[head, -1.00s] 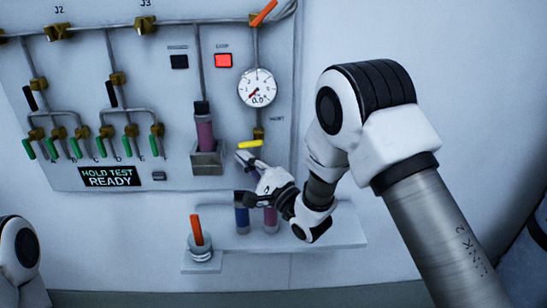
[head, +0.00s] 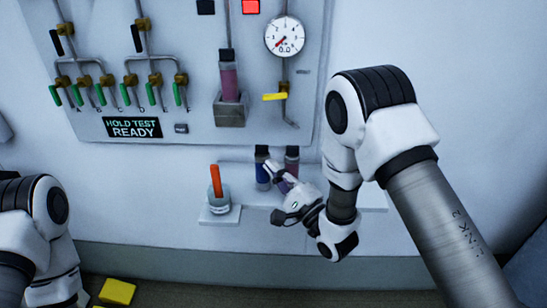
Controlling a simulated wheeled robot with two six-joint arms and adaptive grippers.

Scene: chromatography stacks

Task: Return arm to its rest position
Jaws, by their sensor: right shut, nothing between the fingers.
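My right arm (head: 435,215) comes in from the right in the head view. My right gripper (head: 268,168) is shut and empty. In the picture it overlaps the blue column (head: 262,175) and the purple column (head: 291,162), both with black caps, on the shelf; I cannot tell if it touches them. My left arm (head: 48,215) shows at the lower left, but its gripper is not in view.
The wall panel (head: 200,130) carries a gauge (head: 285,37), a yellow-handled valve (head: 275,97), several green-handled valves and a display (head: 133,127) reading HOLD TEST READY. A purple column (head: 229,80) sits in its holder.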

